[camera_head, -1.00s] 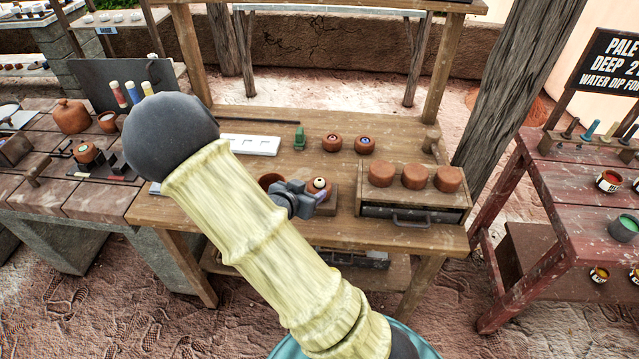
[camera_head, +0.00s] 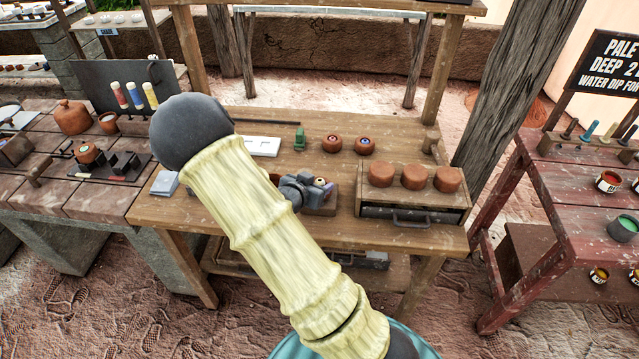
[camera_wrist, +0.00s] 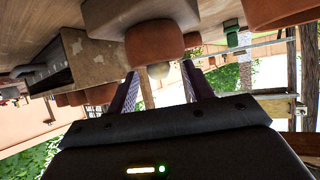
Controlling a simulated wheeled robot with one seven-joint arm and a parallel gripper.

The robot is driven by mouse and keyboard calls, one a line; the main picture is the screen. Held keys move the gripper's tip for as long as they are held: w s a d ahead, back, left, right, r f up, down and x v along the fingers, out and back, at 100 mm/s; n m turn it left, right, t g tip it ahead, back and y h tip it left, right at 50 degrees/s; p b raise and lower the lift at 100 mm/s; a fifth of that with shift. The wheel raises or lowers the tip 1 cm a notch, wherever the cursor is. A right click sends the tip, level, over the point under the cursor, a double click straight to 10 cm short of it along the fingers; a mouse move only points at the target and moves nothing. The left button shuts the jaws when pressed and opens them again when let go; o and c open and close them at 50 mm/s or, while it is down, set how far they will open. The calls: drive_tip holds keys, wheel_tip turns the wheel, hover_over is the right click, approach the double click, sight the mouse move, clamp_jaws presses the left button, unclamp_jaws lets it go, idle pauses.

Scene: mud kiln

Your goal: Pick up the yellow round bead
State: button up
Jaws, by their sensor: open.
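The pale yellowish round bead (camera_wrist: 158,70) shows in the wrist view against a rounded terracotta holder (camera_wrist: 154,44), which is joined to a wooden block (camera_wrist: 120,15). In the head view, my gripper (camera_head: 318,190) is over this block on the middle table and hides most of the holder and bead. In the wrist view, my gripper (camera_wrist: 160,88) is open, with one purplish finger on each side of the bead. The bead appears between the fingertips or just beyond them; whether they touch it I cannot tell.
A wooden box (camera_head: 415,205) with several terracotta domes and a handled drawer stands close to the right. Two terracotta holders (camera_head: 332,144) with coloured beads, a green item (camera_head: 299,140) and a white tray (camera_head: 262,146) are behind.

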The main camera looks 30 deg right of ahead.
drive_tip(key=shift+s+f, duration=0.15)
drive_tip(key=shift+f, duration=0.25)
drive_tip(key=shift+s, duration=0.1)
drive_tip(key=c, duration=1)
drive_tip(key=shift+c, duration=0.2)
wheel_tip(320, 180, up, 10)
drive_tip(key=p, duration=0.2)
drive_tip(key=shift+w+r, duration=0.15)
drive_tip(key=shift+w, duration=0.15)
drive_tip(key=shift+d, duration=0.15)
